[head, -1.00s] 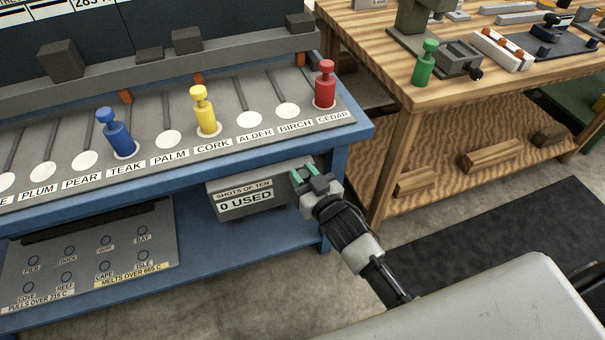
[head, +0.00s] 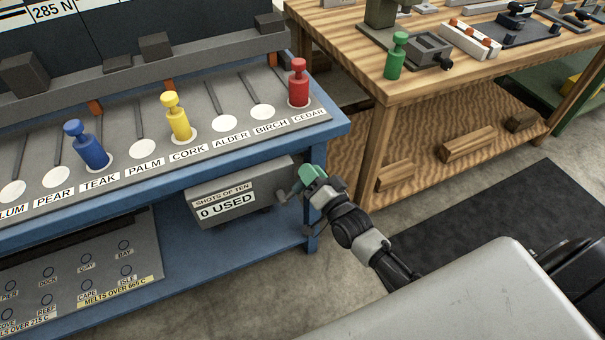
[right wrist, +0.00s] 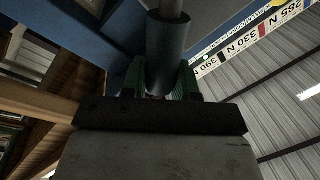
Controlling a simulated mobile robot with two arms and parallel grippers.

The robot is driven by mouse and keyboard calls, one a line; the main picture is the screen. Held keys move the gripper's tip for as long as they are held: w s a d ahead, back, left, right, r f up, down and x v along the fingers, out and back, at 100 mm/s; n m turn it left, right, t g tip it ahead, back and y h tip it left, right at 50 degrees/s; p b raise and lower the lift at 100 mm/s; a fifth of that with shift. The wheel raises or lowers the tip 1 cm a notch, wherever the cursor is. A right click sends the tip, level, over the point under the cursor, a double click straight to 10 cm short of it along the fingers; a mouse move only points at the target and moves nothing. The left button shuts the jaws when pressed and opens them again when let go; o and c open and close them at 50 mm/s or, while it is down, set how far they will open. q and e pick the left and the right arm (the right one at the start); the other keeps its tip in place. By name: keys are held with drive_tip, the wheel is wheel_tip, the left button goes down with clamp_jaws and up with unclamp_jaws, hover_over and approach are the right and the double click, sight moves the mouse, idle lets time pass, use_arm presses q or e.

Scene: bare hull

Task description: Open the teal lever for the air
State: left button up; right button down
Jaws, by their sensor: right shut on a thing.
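The teal lever shows in the right wrist view as a dark teal cylindrical grip (right wrist: 168,48) on a grey rod. It lies between the green finger pads of my right gripper (right wrist: 163,82), which is shut on it. In the head view my right gripper (head: 312,178) is at the right front end of the blue bench, beside the shot counter box. There the fingers and the teal grip overlap, so I cannot separate them clearly. A short grey arm and fitting show just left of the fingers. My left gripper is in neither view.
The blue bench (head: 335,131) carries blue (head: 90,148), yellow (head: 178,120) and red (head: 298,85) pegs. The counter box (head: 240,190) reads "0 USED". A wooden workbench (head: 375,90) with a green peg (head: 396,57) stands right. A dark mat (head: 490,220) covers open floor.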

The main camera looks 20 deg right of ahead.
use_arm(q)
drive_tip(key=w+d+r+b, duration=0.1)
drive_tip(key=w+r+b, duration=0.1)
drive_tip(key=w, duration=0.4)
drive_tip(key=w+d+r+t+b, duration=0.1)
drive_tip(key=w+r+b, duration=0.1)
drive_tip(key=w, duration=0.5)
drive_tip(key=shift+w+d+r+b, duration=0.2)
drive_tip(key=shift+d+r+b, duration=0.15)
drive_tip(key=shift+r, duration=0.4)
use_arm(e)
wheel_tip(320, 180, down, 6)
drive_tip(key=d+m+h, duration=0.2)
drive_tip(key=d+m, duration=0.1)
drive_tip(key=m, duration=0.5)
drive_tip(key=shift+r+t, duration=0.15)
drive_tip(key=shift+t, duration=0.25)
drive_tip(key=shift+a, duration=0.1)
drive_tip(key=c, duration=0.9)
unclamp_jaws()
drive_tip(key=shift+o, duration=0.2)
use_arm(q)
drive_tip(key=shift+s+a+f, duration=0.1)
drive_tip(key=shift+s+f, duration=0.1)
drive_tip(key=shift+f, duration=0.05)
use_arm(e)
drive_tip(key=v, duration=1)
drive_tip(key=shift+s, duration=0.4)
